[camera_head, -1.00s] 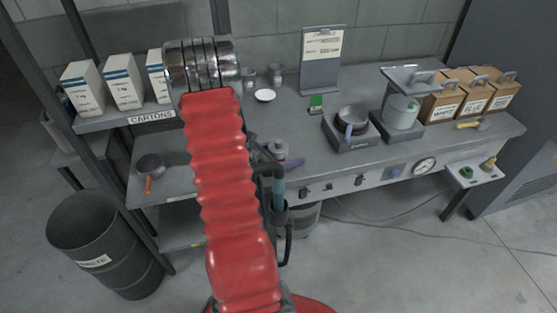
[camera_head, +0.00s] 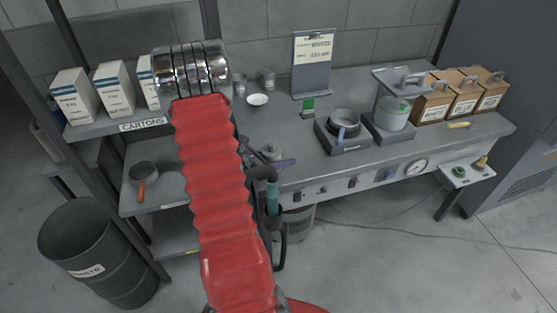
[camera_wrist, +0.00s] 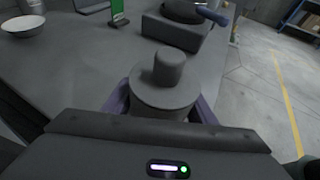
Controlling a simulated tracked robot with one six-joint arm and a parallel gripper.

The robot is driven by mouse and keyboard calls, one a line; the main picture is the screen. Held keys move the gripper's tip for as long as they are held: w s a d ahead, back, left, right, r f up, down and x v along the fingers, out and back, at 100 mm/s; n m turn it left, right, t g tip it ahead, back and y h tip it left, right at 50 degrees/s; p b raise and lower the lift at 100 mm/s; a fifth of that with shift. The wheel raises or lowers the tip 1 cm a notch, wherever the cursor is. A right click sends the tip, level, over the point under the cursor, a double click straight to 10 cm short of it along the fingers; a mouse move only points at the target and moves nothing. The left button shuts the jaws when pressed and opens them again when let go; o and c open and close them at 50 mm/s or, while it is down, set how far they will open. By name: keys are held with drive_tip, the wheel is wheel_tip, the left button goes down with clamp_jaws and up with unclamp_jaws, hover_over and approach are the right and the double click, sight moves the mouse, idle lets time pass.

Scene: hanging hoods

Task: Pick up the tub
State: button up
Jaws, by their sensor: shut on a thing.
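The tub (camera_wrist: 165,88) is a round grey container with a flat lid and a thick knob, upright in the wrist view. My gripper (camera_wrist: 162,106) has its purple fingers on either side of the tub, shut on it. In the head view the tub (camera_head: 270,153) shows just right of my red arm, near the front edge of the bench, with a purple finger (camera_head: 281,164) beside it. My arm hides part of the gripper there. I cannot tell whether the tub's base touches the bench.
The grey bench (camera_head: 275,118) has free room behind the tub. A black pan (camera_head: 345,122) on a grey stand, a green card (camera_head: 308,104), a white dish (camera_head: 257,99) and brown boxes (camera_head: 463,95) stand on it. A dark bin (camera_head: 95,255) is on the floor at left.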

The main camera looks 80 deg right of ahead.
wheel_tip(320, 180, up, 10)
drive_tip(key=shift+f, duration=0.25)
idle(0.3)
idle(0.5)
